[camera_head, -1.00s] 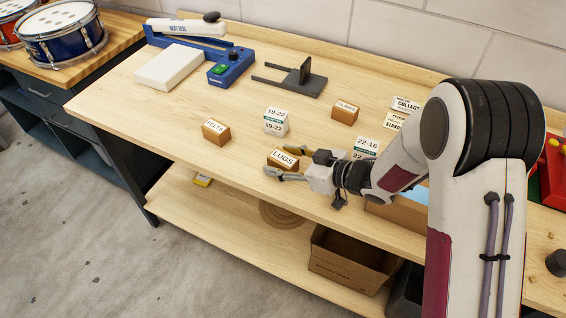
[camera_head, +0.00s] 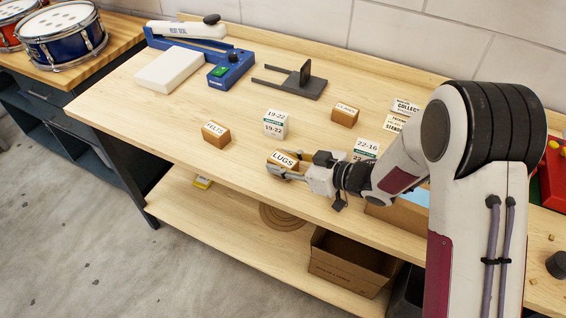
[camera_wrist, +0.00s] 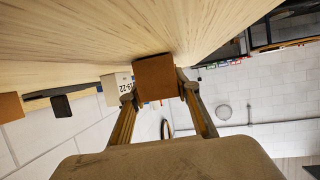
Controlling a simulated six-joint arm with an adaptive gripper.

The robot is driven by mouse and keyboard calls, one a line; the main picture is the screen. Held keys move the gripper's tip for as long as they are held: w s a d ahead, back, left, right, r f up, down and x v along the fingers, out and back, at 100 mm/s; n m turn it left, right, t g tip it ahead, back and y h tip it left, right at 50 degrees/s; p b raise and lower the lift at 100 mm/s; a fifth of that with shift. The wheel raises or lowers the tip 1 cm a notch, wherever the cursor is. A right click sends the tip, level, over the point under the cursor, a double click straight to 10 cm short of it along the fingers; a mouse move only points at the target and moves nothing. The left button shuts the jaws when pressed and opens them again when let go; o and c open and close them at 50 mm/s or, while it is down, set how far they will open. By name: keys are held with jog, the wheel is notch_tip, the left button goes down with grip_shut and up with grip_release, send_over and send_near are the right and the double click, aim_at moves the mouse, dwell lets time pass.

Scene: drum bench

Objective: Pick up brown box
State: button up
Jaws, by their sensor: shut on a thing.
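My gripper (camera_head: 286,170) is shut on a small brown box labelled LUGS (camera_head: 281,159) near the front edge of the bench. In the wrist view the brown box (camera_wrist: 155,78) sits between the two fingers (camera_wrist: 156,95), one on each side. The box still appears to be at the bench top; I cannot tell whether it is clear of the wood. Two more brown boxes stand nearby: one labelled FELTS (camera_head: 216,134) to the left and one labelled CLAWS (camera_head: 345,114) behind to the right.
White boxes stand close by, one marked 19-22 (camera_head: 275,124) and one marked 22-16 (camera_head: 366,150). A dark metal stand (camera_head: 297,80), a blue sealer (camera_head: 232,66) and a white block (camera_head: 170,67) are further back. The bench top (camera_head: 160,115) is clear at front left.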

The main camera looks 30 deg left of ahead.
aim_at(283, 160)
jog(key=shift+r, duration=4.95)
jog(key=w+d+m+t+h, duration=0.1)
jog(key=w+d+m+t, duration=0.2)
jog(key=w+d, duration=0.7)
jog(key=w+d+m+t+h, duration=0.25)
jog(key=w+d, duration=0.35)
jog(key=w, duration=0.7)
jog(key=w+d+m+t+h, duration=0.2)
jog(key=w+d, duration=0.5)
jog(key=d, duration=0.5)
jog(key=w+d+m+t+h, duration=0.2)
jog(key=w+d, duration=0.6)
jog(key=d, duration=0.4)
jog(key=shift+r+m+t+h, duration=0.35)
jog(key=shift+m+t, duration=0.1)
jog(key=shift+m, duration=0.7)
jog(key=shift+d+f, duration=0.1)
jog(key=shift+f, duration=0.05)
jog(key=shift+f, duration=3)
